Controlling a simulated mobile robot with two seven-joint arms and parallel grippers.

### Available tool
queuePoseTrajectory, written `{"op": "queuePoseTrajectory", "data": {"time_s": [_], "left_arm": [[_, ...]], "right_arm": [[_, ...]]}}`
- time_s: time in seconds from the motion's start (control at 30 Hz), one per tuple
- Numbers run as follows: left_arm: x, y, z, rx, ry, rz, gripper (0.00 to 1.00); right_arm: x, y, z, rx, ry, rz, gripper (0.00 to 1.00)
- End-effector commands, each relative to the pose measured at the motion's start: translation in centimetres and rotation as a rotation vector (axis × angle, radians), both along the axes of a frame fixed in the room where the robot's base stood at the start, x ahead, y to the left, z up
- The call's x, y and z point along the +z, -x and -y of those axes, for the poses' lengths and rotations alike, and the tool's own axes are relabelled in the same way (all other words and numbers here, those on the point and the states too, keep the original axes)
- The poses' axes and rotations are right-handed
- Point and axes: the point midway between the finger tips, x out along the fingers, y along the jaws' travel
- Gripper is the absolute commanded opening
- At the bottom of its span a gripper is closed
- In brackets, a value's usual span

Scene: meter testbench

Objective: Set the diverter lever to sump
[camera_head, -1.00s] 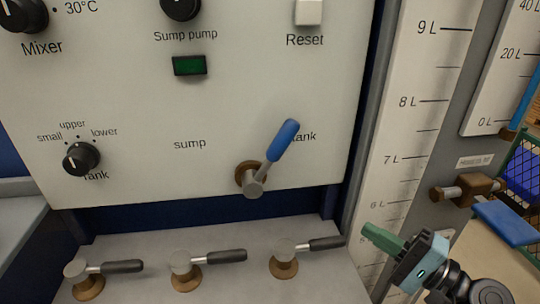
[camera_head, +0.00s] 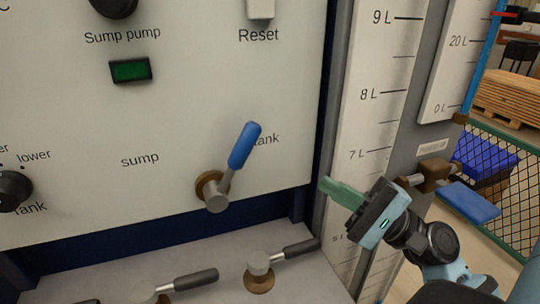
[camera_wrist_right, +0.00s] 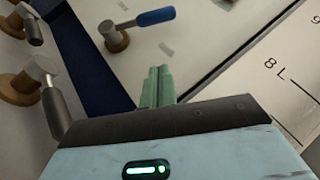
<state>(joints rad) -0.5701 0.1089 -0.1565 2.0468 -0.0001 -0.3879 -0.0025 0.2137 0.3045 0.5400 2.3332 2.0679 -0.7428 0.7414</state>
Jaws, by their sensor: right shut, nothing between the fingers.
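The diverter lever (camera_head: 243,147) has a blue handle on a grey hub with a brown base, low on the white panel. Its handle points up and to the right, toward the "tank" label (camera_head: 266,139). The "sump" label (camera_head: 140,160) is to the left of the hub. My right gripper (camera_head: 325,184) is shut and empty, in front of the level scale, to the right of the lever and apart from it. In the right wrist view, the green fingers (camera_wrist_right: 158,87) are together, and the blue lever handle (camera_wrist_right: 155,17) lies beyond them. My left gripper is out of view.
Black-handled valves (camera_head: 262,264) stand on the grey ledge below the panel. The level scale (camera_head: 375,110) is behind my right gripper. A brown valve with a blue handle (camera_head: 470,202) is at the right. The space between gripper and lever looks clear.

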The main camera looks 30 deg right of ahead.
Motion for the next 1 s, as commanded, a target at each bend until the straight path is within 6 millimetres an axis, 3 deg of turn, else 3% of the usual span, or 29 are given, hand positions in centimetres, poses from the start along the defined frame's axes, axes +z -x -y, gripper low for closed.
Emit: {"op": "queuePoseTrajectory", "data": {"time_s": [0.5,0.7,1.0], "left_arm": [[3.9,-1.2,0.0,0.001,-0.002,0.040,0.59],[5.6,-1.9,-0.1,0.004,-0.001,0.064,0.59],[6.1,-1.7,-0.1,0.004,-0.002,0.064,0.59]], "right_arm": [[4.6,-6.5,-5.1,0.002,0.000,0.009,0.00],[5.7,-6.5,-7.5,0.002,-0.001,0.007,0.00],[5.9,-6.6,-8.6,0.000,0.000,0.002,0.00]]}}
